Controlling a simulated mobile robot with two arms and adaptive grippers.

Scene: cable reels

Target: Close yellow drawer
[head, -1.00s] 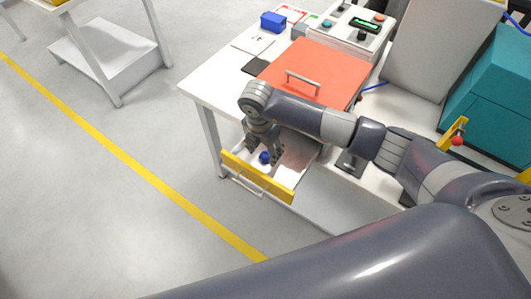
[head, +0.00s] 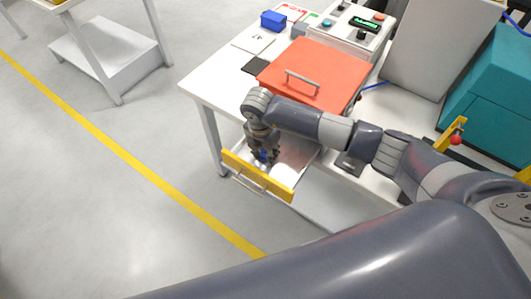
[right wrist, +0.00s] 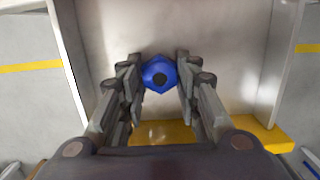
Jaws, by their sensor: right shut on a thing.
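The yellow-fronted drawer (head: 279,188) is pulled out from under the white table's front edge. Its light interior also shows in the right wrist view (right wrist: 215,40), with the yellow front (right wrist: 270,135) at the bottom. My right gripper (head: 264,157) reaches down into the drawer, behind the yellow front. In the right wrist view, the right gripper (right wrist: 160,75) is shut on a small blue hexagonal part (right wrist: 160,74) with a dark centre. The drawer's metal handle (head: 247,183) is free on the outer face. My left gripper is out of view.
On the white table (head: 205,80) are an orange lid with a handle (head: 315,72), a blue box (head: 273,22) and a control box (head: 352,22). A teal machine (head: 495,95) stands at the right. The floor in front of the drawer is clear.

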